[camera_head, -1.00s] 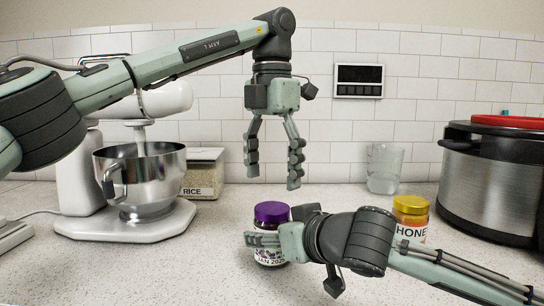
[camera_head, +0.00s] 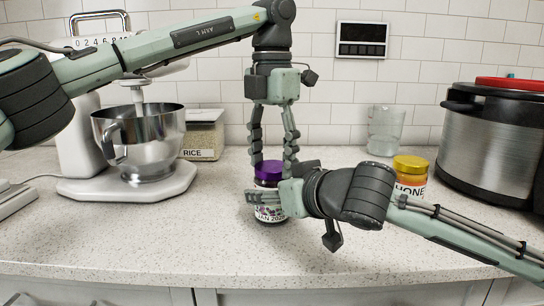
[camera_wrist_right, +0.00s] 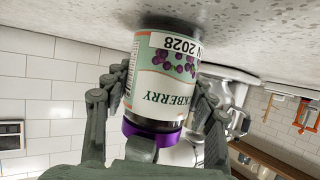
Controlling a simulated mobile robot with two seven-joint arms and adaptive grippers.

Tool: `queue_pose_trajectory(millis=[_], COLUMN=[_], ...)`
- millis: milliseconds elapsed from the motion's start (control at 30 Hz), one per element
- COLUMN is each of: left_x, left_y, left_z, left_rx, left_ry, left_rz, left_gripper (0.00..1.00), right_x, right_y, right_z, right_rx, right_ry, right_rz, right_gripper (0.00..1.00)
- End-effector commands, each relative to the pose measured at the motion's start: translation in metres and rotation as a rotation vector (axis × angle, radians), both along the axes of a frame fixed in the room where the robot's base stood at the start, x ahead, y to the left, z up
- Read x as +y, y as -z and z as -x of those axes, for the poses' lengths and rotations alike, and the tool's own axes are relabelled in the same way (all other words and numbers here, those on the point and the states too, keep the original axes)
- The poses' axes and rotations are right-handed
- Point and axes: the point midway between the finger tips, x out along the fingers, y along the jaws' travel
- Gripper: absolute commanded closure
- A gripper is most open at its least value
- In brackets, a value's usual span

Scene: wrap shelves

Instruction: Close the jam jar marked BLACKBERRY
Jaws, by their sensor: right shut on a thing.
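The jam jar (camera_head: 270,214) stands upright on the counter, with a dark body and a pale label. In the right wrist view its label (camera_wrist_right: 165,82) shows berries and the end of the word BLACKBERRY. A purple lid (camera_head: 268,170) sits on top; whether it is tight I cannot tell. My right gripper (camera_head: 262,197) is shut around the jar's body from the right. My left gripper (camera_head: 272,168) points down from above, its fingers apart on either side of the lid. Contact with the lid is not clear.
A honey jar (camera_head: 410,178) stands right of my right gripper, with a glass beaker (camera_head: 385,130) behind. A large cooker (camera_head: 492,150) is at right. A stand mixer's bowl (camera_head: 140,145) and a rice container (camera_head: 203,135) are at left. The front counter is clear.

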Motion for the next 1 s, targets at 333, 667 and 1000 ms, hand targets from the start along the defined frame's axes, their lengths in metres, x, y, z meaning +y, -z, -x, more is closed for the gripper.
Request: queue_pose_trajectory(millis=[333, 667, 1000], left_x=[0.0, 0.0, 0.0], left_y=[0.0, 0.0, -0.014], left_z=[0.0, 0.0, 0.0], left_rx=[0.0, 0.0, -0.002], left_ry=[0.006, 0.006, 0.005], left_rz=[0.0, 0.0, 0.001], left_gripper=[0.78, 0.19, 0.19], right_x=[0.0, 0.0, 0.0], right_y=[0.0, 0.0, 0.0], right_z=[0.0, 0.0, 0.0], right_rx=[0.0, 0.0, 0.0], right_ry=[0.001, 0.001, 0.001], right_rz=[0.0, 0.0, 0.0], right_gripper=[1.0, 1.0, 1.0])
